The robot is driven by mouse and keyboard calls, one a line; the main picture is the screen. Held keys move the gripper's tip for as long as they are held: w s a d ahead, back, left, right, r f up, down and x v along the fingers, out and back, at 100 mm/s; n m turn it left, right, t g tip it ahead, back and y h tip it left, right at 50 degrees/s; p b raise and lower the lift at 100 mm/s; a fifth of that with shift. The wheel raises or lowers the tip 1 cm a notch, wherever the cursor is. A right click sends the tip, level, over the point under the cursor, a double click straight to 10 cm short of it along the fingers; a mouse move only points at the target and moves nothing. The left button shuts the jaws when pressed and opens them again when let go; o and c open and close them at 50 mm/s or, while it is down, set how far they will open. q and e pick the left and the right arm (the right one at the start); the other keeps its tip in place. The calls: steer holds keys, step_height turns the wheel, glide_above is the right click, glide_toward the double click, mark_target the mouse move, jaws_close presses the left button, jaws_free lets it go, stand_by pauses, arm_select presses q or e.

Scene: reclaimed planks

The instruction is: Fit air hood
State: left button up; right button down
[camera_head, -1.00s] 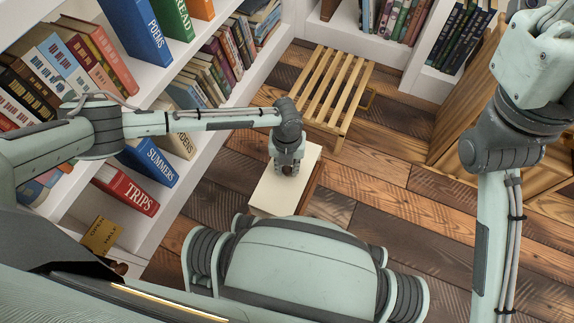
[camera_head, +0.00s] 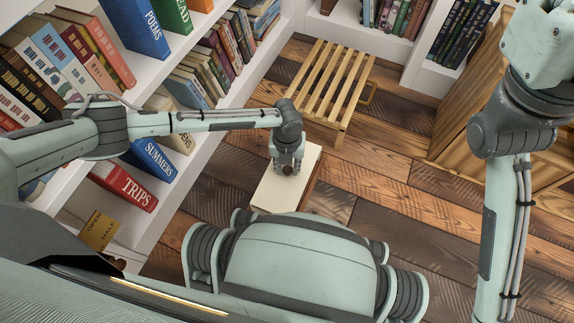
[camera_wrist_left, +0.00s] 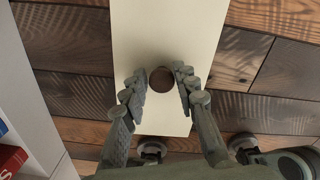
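A pale cream, flat-topped piece (camera_head: 272,192) with a brown wooden side stands low beyond my base in the head view. Its cream face (camera_wrist_left: 160,38) runs up and down the left wrist view, with a round dark brown knob (camera_wrist_left: 162,80) on it. My left gripper (camera_head: 288,168) is over this face. In the left wrist view its fingers (camera_wrist_left: 161,84) are apart, one on each side of the knob; I cannot tell whether they touch it. My right arm comes down the right side of the head view, its gripper outside the frame. I cannot make out an air hood.
A white bookshelf (camera_head: 214,128) full of books stands along the left, with a small "OPEN" sign (camera_head: 98,234) low on it. A slatted wooden bench (camera_head: 335,84) stands at the back. A wooden unit (camera_head: 470,106) is at the right. Plank floor (camera_head: 400,215) is clear between them.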

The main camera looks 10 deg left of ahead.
arm_select(q)
steer(key=o, duration=0.3)
step_height(320, 180, up, 12)
stand_by(0.6)
